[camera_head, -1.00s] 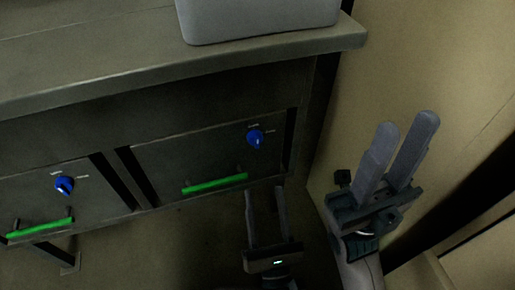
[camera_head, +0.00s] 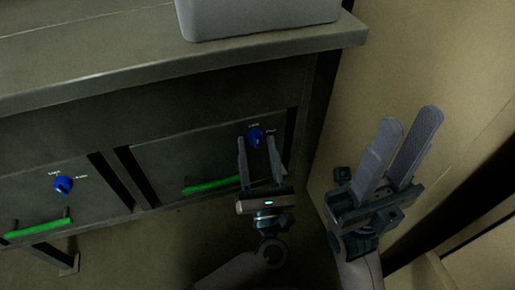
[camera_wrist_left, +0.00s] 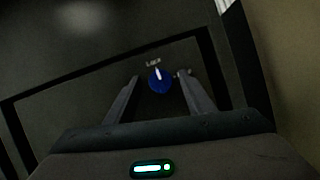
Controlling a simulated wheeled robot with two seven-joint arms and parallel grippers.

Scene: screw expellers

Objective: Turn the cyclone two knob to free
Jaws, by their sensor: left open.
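Two blue knobs sit on the dark front panels in the head view. The right knob (camera_head: 255,138) is above a green handle, and the left knob (camera_head: 63,184) is on the neighbouring panel; small labels beside them are too small to read, so I cannot tell which is cyclone two. My left gripper (camera_head: 258,158) is open, with its fingers just below and around the right knob. In the left wrist view the same knob (camera_wrist_left: 159,80), with a white pointer mark, shows between the fingertips. Contact cannot be told. My right gripper (camera_head: 402,135) is open and empty, pointing up at the right.
A green handle (camera_head: 212,186) lies left of my left gripper, and another green handle (camera_head: 38,228) is on the left panel. A worktop (camera_head: 150,78) overhangs the panels and carries a grey box (camera_head: 260,18). A beige wall (camera_head: 440,60) stands close on the right.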

